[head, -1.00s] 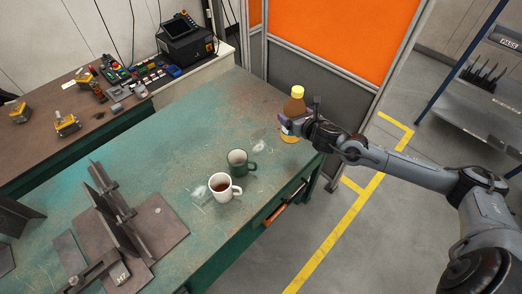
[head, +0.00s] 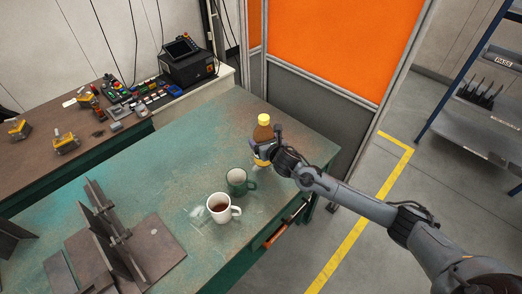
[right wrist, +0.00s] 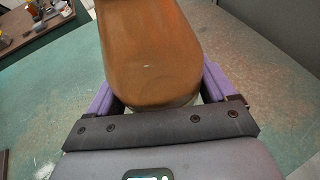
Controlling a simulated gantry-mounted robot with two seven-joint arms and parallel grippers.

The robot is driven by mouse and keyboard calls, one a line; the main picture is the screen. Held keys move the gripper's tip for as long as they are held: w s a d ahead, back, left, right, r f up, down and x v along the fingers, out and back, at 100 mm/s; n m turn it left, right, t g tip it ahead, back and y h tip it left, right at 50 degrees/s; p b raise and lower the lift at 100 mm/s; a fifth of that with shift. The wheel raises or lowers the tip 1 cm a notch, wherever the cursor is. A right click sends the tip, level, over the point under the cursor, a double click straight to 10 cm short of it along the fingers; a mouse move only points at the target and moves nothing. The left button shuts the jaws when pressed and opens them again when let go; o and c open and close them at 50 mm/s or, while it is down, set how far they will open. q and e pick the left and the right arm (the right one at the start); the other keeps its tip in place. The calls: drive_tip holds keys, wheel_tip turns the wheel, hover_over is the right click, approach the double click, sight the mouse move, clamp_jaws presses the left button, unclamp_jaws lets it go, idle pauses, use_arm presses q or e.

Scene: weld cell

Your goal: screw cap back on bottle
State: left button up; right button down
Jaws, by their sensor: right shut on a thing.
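A brown bottle (head: 262,133) with a yellow cap (head: 264,119) on its top stands roughly upright in the head view, behind the green mug. My right gripper (head: 265,154) is shut around its lower part. In the right wrist view the brown bottle (right wrist: 155,55) fills the space between the purple fingers of my right gripper (right wrist: 158,95), and its top is cut off. I cannot tell whether its base touches the table or how tightly the cap sits. My left gripper is not in view.
A dark green mug (head: 238,182) and a white mug (head: 219,208) with dark liquid stand on the green workbench (head: 165,165) in front of the bottle. Steel plates (head: 105,235) stand at the front left. The bench is clear between the plates and mugs.

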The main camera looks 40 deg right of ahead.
drive_tip(key=shift+w+a+f, duration=0.25)
drive_tip(key=shift+w+a, duration=0.1)
drive_tip(key=shift+w, duration=0.1)
drive_tip(key=shift+f+b, duration=0.35)
drive_tip(key=shift+f, duration=1.7)
